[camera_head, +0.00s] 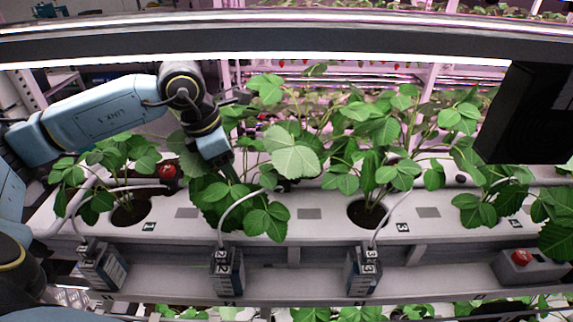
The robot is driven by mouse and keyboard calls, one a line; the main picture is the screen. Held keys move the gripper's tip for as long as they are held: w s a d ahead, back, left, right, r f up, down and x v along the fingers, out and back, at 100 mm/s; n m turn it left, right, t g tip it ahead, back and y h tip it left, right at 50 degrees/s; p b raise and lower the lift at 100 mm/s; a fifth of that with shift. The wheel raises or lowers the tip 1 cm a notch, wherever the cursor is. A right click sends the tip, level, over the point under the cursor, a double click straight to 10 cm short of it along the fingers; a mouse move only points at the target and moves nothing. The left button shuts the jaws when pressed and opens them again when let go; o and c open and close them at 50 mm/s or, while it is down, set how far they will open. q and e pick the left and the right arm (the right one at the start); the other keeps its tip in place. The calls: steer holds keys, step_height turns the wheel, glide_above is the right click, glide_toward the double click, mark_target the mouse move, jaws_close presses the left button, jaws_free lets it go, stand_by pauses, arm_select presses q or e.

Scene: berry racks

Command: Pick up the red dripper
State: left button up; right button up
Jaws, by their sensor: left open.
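A small round red thing (168,171), which looks like the red dripper, sits on the white growing trough (320,212) at the left, beside a white tube and partly among leaves. My left gripper (230,171) comes down from above, to the right of the red thing and apart from it. Its fingers are open and largely hidden among the leaves of the second strawberry plant (268,215). I see nothing held in it. My right gripper is not in view.
Several strawberry plants grow from round holes in the trough, with white tubes running to numbered clips (227,272) along the front edge. A grey box with a red button (521,257) stands at the right. A light bar (300,45) crosses above, and a black panel (525,115) hangs at the right.

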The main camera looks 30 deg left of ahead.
mark_target(282, 169)
arm_select(q)
steer(key=w+d, duration=0.2)
steer(key=w+d+p, duration=0.1)
steer(key=w+d, duration=0.1)
steer(key=w, duration=0.1)
steer(key=w+d+p, duration=0.1)
steer(key=w+d, duration=0.1)
steer(key=w, duration=0.1)
steer(key=shift+x, duration=1.2)
steer(key=shift+w+f, duration=0.2)
steer(key=shift+f, duration=0.15)
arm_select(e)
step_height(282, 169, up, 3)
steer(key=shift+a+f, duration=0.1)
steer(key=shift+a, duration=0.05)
arm_select(q)
steer(key=c, duration=1.1)
